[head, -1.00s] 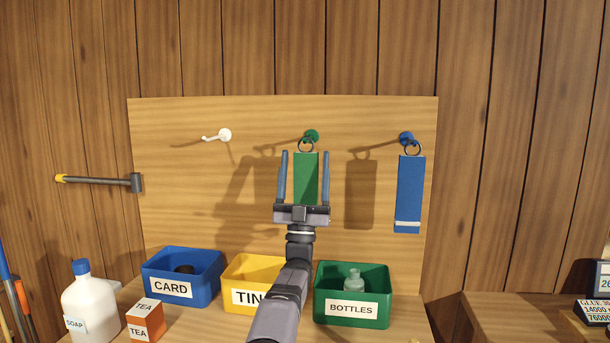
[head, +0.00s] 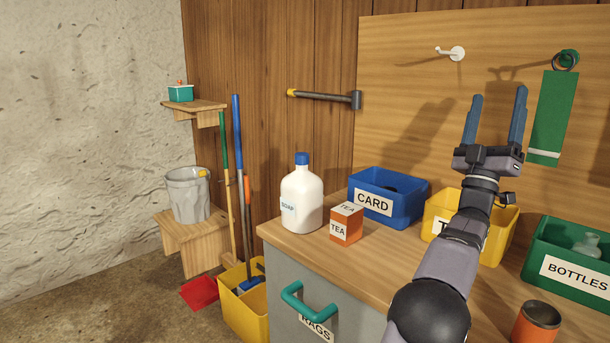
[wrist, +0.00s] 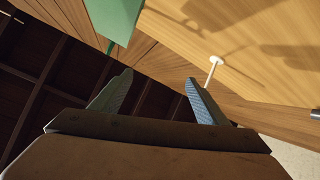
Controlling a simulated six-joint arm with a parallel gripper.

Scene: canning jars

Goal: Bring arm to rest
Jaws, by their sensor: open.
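My gripper (head: 495,122) points up in front of the wooden board (head: 405,90), its two blue fingers apart with nothing between them. In the wrist view my gripper (wrist: 155,92) also shows open and empty. A green tag (head: 554,118) hangs by a ring from the green hook (head: 568,58), to the right of the fingers and apart from them in the head view. It shows in part at the top of the wrist view (wrist: 113,18). The white hook (head: 456,53) at the upper left of the gripper is bare.
A blue CARD bin (head: 372,203), a yellow bin (head: 436,219) partly behind my arm, and a green BOTTLES bin (head: 560,287) stand on the bench (head: 300,243). A soap jug (head: 302,200), a tea box (head: 346,226) and an orange can (head: 537,322) stand there too. A hammer (head: 325,97) is on the wall.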

